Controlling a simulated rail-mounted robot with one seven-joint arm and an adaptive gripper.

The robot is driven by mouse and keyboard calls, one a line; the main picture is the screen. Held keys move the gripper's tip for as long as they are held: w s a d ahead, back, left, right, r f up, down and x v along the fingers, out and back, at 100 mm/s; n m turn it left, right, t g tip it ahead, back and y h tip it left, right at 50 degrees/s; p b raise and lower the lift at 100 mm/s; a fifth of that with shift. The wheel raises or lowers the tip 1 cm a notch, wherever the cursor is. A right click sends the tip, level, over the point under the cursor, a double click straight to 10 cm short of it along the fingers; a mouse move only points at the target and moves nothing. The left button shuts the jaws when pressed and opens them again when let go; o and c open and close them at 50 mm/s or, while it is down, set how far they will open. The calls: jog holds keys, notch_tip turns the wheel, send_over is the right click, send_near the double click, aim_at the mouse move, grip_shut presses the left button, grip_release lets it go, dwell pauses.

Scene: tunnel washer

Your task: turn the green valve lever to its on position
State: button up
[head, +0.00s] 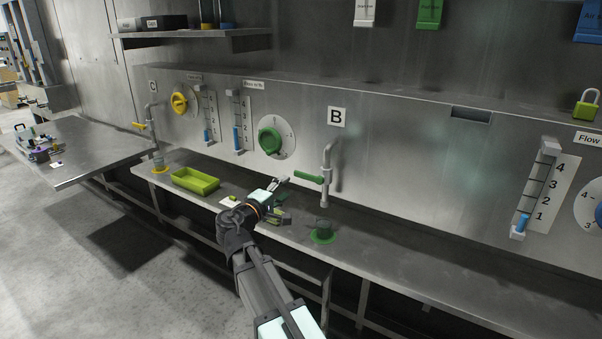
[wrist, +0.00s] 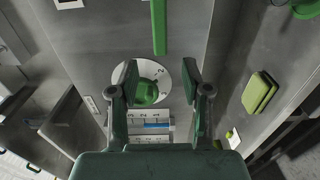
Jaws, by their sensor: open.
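The green valve lever (head: 309,178) sticks out to the left from a grey upright pipe (head: 327,190) below the "B" sign. In the wrist view the lever (wrist: 159,28) is a straight green bar at the top centre. Its free end points down toward the gap between my fingers and is clear of both. My gripper (head: 286,198) is open and empty, to the left of the lever and a little below it. In the wrist view my gripper (wrist: 160,82) shows both fingers spread, with the green dial knob (wrist: 147,92) visible behind the gap.
A green tray (head: 195,181) is to the left. The green dial (head: 270,142) and blue-tabbed sliders (head: 237,135) are on the wall. A yellow lever (head: 138,125) is further left. The counter's right is clear.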

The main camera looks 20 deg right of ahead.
aim_at(300, 176)
jog(key=p+x, duration=0.3)
jog(key=x, duration=0.7)
jog(key=shift+w+d, duration=0.15)
jog(key=shift+d, duration=0.2)
grip_shut()
